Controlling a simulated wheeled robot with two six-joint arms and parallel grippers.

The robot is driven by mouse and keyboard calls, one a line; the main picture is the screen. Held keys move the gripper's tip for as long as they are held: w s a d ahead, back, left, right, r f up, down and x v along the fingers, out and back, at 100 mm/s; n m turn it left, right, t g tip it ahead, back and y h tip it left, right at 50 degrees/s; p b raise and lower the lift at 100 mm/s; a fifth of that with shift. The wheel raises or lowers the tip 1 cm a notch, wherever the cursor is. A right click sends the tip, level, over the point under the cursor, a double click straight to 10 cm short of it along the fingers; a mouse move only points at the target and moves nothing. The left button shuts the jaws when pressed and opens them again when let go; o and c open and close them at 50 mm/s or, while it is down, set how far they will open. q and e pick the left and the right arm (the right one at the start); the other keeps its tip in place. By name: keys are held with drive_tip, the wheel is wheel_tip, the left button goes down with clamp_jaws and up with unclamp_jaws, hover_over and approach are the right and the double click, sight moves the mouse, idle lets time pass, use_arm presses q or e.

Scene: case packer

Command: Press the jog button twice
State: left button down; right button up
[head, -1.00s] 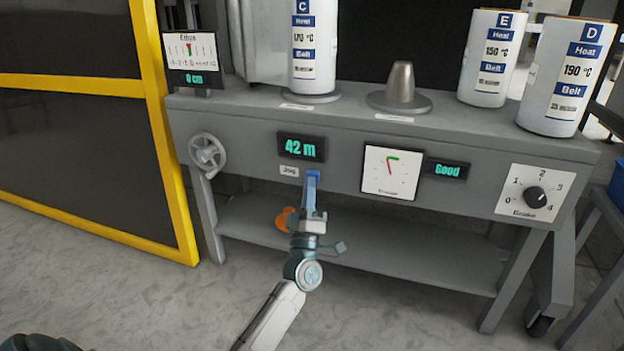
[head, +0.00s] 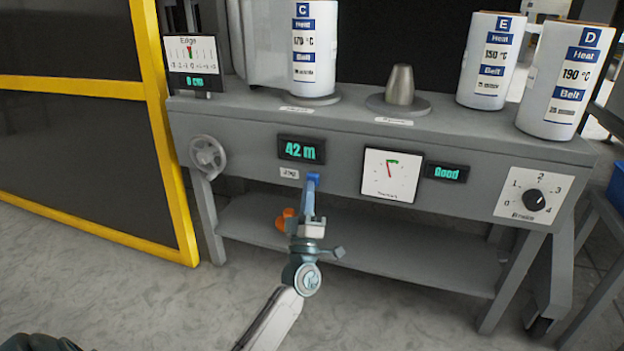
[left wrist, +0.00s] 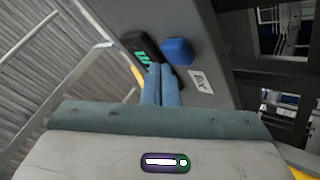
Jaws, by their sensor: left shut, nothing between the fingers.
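The blue jog button (head: 314,177) is on the front of the grey machine, under the green "42 m" display (head: 301,150) and beside the small Jog label (head: 289,173). My left gripper (head: 311,187) is shut and empty, its blue-grey fingers pointing at the button and partly covering it in the head view. In the left wrist view the button (left wrist: 178,51) shows as a blue block just beyond and right of the fingertips (left wrist: 160,70). A small gap seems to lie between them, but contact is hard to judge. My right gripper is not in view.
A handwheel (head: 208,156) is left of the button. A dial gauge (head: 391,175), a "Good" display (head: 446,172) and a brake knob (head: 535,200) are to the right. An orange part (head: 286,220) shows behind my gripper. White rolls (head: 491,60) stand on top.

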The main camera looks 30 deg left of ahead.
use_arm(q)
drive_tip(key=shift+s+d, duration=0.1)
drive_tip(key=shift+s, duration=0.1)
drive_tip(key=shift+s, duration=0.1)
drive_tip(key=shift+s+d+p, duration=0.2)
drive_tip(key=shift+s+p, duration=0.2)
drive_tip(key=shift+s, duration=0.4)
drive_tip(key=shift+s+d+p, duration=0.15)
drive_tip(key=shift+s+p, duration=0.2)
drive_tip(key=shift+s, duration=0.4)
drive_tip(key=shift+s+d+p, duration=0.2)
drive_tip(key=shift+s+p, duration=0.2)
drive_tip(key=shift+s, duration=0.4)
drive_tip(key=shift+r, duration=0.15)
idle(0.8)
